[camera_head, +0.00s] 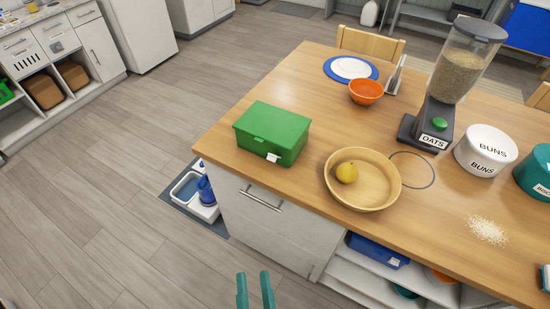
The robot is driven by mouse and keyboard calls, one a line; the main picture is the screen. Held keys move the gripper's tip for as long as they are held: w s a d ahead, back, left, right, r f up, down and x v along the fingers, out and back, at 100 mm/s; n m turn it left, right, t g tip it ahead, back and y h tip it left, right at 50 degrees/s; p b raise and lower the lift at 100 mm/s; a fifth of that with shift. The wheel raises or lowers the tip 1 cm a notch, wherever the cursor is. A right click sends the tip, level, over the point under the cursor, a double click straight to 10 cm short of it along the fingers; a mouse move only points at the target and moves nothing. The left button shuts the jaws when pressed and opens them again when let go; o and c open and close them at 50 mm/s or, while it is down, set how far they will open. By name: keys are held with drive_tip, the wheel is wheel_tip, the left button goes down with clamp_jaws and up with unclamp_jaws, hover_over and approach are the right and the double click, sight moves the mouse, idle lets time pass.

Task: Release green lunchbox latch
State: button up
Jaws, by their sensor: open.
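A green lunchbox (274,130) sits with its lid down near the left corner of the wooden table. A small white latch or tag (273,157) shows low on its front face; I cannot tell whether it is fastened. My gripper (254,288) shows as two teal fingers at the bottom of the picture. They are apart with nothing between them. My gripper is well short of the lunchbox, over the floor in the picture, and not touching anything.
A wooden bowl (384,193) with a yellow fruit (347,172) stands right of the lunchbox. An orange bowl (366,91), an oats dispenser (447,95) and a white buns canister (484,151) stand farther right. A drawer handle (263,199) sticks out below the tabletop. Floor at left is clear.

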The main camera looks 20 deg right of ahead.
drive_tip(key=w+d+r+m+t+h, duration=0.1)
drive_tip(key=w+d+r+m+h, duration=0.4)
drive_tip(key=m, duration=0.7)
drive_tip(key=m+g+h, duration=0.6)
drive_tip(key=m+g, duration=0.2)
drive_tip(key=m, duration=1.6)
approach(271, 159)
drive_tip(key=x, duration=1)
drive_tip(key=shift+w+d+f, duration=0.1)
drive_tip(key=c, duration=1.1)
